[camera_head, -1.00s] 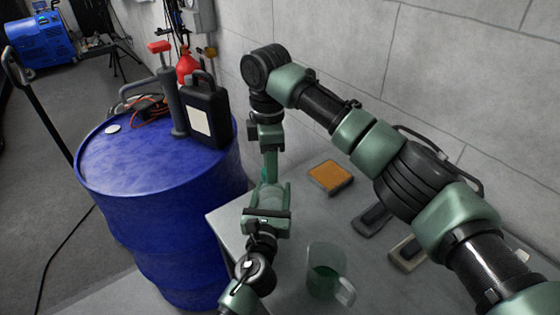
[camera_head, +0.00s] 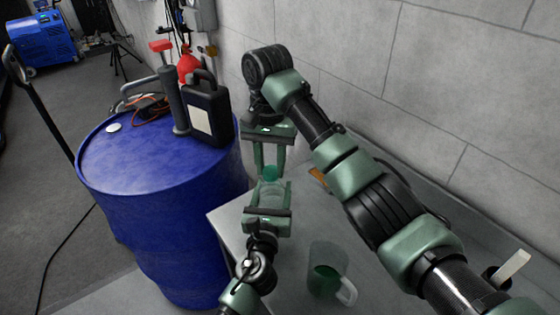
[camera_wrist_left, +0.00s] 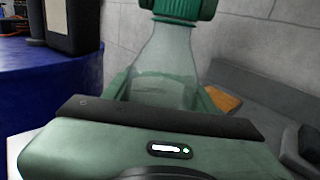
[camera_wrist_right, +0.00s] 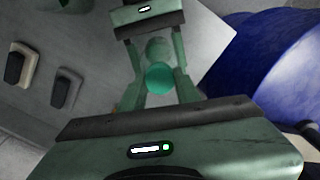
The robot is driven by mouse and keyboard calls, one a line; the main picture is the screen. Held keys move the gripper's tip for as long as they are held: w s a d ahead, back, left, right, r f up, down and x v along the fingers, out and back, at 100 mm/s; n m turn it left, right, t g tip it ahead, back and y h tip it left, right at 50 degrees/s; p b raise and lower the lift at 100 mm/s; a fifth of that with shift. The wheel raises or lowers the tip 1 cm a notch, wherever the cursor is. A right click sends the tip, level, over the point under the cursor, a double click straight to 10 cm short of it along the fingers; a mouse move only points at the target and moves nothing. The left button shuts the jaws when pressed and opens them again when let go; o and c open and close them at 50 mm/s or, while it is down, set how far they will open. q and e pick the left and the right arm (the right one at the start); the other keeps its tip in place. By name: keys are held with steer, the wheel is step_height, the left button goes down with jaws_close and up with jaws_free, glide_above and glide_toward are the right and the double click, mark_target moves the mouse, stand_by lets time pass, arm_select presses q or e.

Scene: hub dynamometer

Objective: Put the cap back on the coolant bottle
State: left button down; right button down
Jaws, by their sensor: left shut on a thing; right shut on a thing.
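The clear coolant bottle (camera_head: 272,193) stands upright in my left gripper (camera_head: 268,205), whose fingers close on its sides; it also shows in the left wrist view (camera_wrist_left: 165,62). The green cap (camera_head: 270,173) is between the fingertips of my right gripper (camera_head: 270,170), which points down from above. The cap shows in the right wrist view (camera_wrist_right: 159,78) and at the top edge of the left wrist view (camera_wrist_left: 180,8). It is at the bottle's mouth, in line with the neck. I cannot tell whether it is seated on the thread.
A clear jug (camera_head: 326,272) with green liquid stands on the grey table (camera_head: 228,222). A blue drum (camera_head: 150,200) stands to the left, with a black jug (camera_head: 207,115) on top. An orange sponge (camera_head: 318,176) is mostly hidden by my right arm. The wall is close behind.

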arm_select(q)
steer(key=shift+s+d+f, duration=0.15)
steer(key=shift+f, duration=0.1)
arm_select(e)
steer(key=shift+d+r, duration=0.1)
steer(key=shift+d, duration=0.1)
steer(key=c, duration=1)
jaws_free()
steer(key=shift+s, duration=0.1)
steer(key=shift+r, duration=2.25)
steer(key=shift+c, duration=0.4)
